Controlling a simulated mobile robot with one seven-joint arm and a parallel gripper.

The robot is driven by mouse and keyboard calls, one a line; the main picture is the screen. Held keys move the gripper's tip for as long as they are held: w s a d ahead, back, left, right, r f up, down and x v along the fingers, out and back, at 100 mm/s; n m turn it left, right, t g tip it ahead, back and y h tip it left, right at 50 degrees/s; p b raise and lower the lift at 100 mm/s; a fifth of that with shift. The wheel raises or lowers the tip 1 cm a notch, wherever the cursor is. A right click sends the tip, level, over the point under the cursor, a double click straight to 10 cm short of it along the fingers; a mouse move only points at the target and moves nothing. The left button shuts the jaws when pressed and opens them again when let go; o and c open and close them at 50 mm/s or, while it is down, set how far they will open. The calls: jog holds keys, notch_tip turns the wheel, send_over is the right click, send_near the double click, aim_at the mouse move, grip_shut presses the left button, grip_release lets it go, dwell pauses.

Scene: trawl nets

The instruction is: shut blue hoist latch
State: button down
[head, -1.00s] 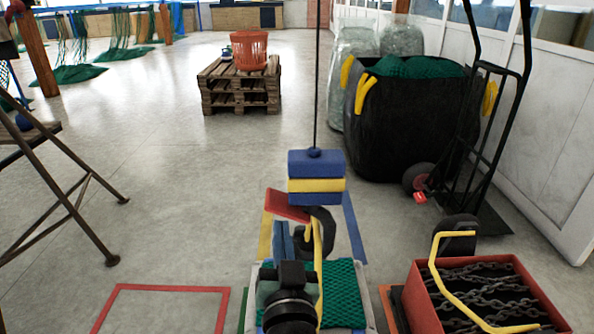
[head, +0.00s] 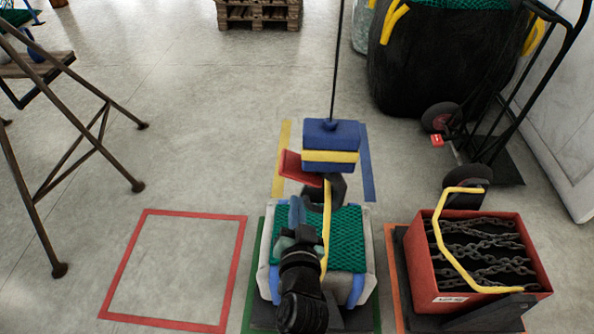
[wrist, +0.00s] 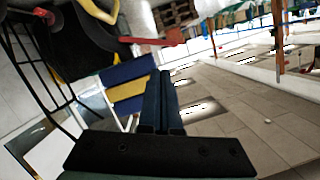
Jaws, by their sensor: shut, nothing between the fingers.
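The blue hoist block (head: 331,131) with a yellow band hangs on a thin dark cable in the head view, a black hook (head: 338,188) under it. A red latch flap (head: 297,167) sticks out to the left of the block's underside, apparently open. Contact cannot be told.
A yellow handle (head: 326,225) rises to the hook from a pale bin with green net (head: 347,240). A red crate of chains (head: 543,265) stands on the right. A red floor square (head: 180,212) is empty on the left. A hand truck (head: 505,165) and trestle (head: 85,150) flank the area.

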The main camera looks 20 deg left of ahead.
aim_at(295, 177)
jog(key=shift+w, duration=0.1)
jog(key=b+x, duration=0.1)
jog(key=x, duration=0.9)
